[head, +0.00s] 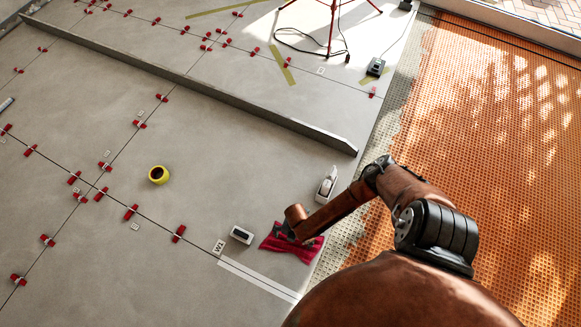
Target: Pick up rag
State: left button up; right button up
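A crimson rag (308,251) lies crumpled on the grey tiles near the tile edge, at the lower middle of the head view. My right arm comes in from the lower right and reaches over the rag. My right gripper (286,233), dark and small, is at the rag's upper left part, and its wrist hides some of the cloth. I cannot tell whether its fingers are open or shut, or whether they touch the rag. My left gripper is not in view.
A small white-and-dark block (241,235) lies just left of the rag. A white-and-grey tool (327,185) stands above it. A yellow tape roll (158,175), several red levelling clips (131,212) and a long straightedge (200,88) are on the tiles. Orange matting (490,130) covers the right.

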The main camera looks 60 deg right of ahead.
jog(key=shift+c, duration=0.7)
jog(key=c, duration=1.3)
